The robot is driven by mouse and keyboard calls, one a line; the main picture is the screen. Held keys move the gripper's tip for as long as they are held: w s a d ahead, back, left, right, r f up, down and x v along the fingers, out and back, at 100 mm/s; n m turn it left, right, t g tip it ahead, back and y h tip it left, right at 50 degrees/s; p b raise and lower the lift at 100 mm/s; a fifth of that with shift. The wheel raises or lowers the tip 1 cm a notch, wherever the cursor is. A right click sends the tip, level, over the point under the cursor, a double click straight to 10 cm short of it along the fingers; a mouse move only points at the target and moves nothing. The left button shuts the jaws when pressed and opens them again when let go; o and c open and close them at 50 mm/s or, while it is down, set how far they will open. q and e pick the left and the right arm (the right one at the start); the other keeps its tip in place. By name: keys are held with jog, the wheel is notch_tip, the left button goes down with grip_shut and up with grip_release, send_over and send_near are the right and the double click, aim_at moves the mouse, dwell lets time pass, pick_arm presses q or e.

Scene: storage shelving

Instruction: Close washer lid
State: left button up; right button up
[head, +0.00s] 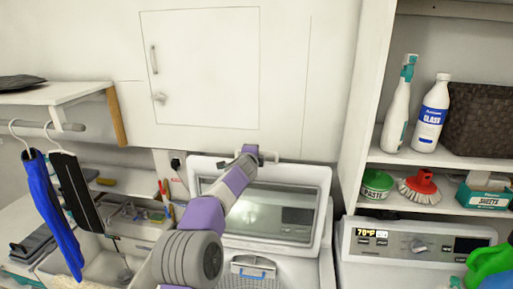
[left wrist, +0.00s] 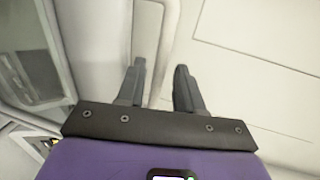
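The washer (head: 285,276) stands at bottom centre with its white lid (head: 322,200) raised, nearly upright near the wall. The lid has a glass panel (head: 240,215) that my purple arm partly covers. My left gripper (head: 266,156) is at the lid's top edge. In the left wrist view, its two dark fingers (left wrist: 158,82) are apart, with a pale strip (left wrist: 147,45) beyond the gap and the lid (left wrist: 58,45) on the left. Contact between fingers and lid cannot be told. My right gripper is not in view.
A wall cabinet door (head: 205,70) is above the lid. At right, a shelf holds a spray bottle (head: 398,105), a glass cleaner bottle (head: 432,113) and a brush (head: 420,186), above a control panel (head: 410,244). At left are a sink (head: 90,262) and hanging clothes (head: 52,215).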

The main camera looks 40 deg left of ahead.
pick_arm(q)
jog(key=shift+p+x, duration=0.55)
jog(key=shift+x, duration=0.65)
jog(key=shift+w+a, duration=0.1)
jog(key=shift+w, duration=0.2)
jog(key=shift+w+f, duration=0.1)
jog(key=shift+f, duration=0.05)
jog(key=shift+c, duration=0.5)
grip_shut()
